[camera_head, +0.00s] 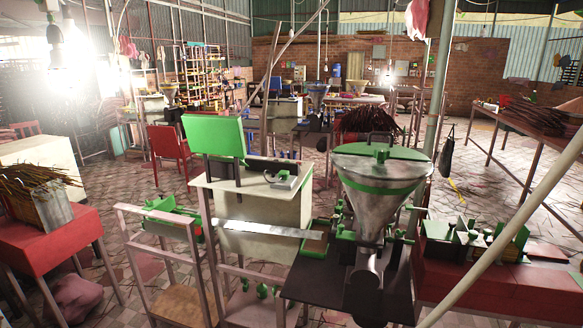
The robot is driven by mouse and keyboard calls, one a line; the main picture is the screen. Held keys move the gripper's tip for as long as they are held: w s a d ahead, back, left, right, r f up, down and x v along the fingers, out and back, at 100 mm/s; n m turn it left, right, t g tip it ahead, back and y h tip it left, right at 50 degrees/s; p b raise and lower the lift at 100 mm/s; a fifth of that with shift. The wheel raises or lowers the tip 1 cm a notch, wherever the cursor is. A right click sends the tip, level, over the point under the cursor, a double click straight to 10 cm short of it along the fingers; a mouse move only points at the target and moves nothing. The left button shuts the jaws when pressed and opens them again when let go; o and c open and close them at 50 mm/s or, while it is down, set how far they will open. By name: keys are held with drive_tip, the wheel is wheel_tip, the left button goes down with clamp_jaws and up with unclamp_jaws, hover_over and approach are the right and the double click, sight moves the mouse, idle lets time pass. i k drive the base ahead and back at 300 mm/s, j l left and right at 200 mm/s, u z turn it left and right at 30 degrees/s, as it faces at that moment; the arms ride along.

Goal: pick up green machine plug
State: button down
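I cannot single out the green machine plug for sure. The green-topped machine (380,180) has a metal funnel with a green lid and stands on a dark table right of the middle. Small green parts (262,290) sit on a low shelf at the bottom middle. Any of these small parts is too small to name with certainty. My gripper does not show in this view.
A red table (85,245) with incense sticks stands at the left, and a red bench (455,290) with green parts at the right. A pale slanted pole (510,230) crosses the right front. Tiled floor (465,165) is open behind the machine, towards the right table.

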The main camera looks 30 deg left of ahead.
sight(284, 174)
drive_tip(key=i+j+u, duration=0.1)
drive_tip(key=u, duration=0.25)
drive_tip(key=i+u, duration=0.2)
drive_tip(key=u, duration=0.15)
drive_tip(key=i+j+u, duration=0.1)
drive_tip(key=u, duration=0.25)
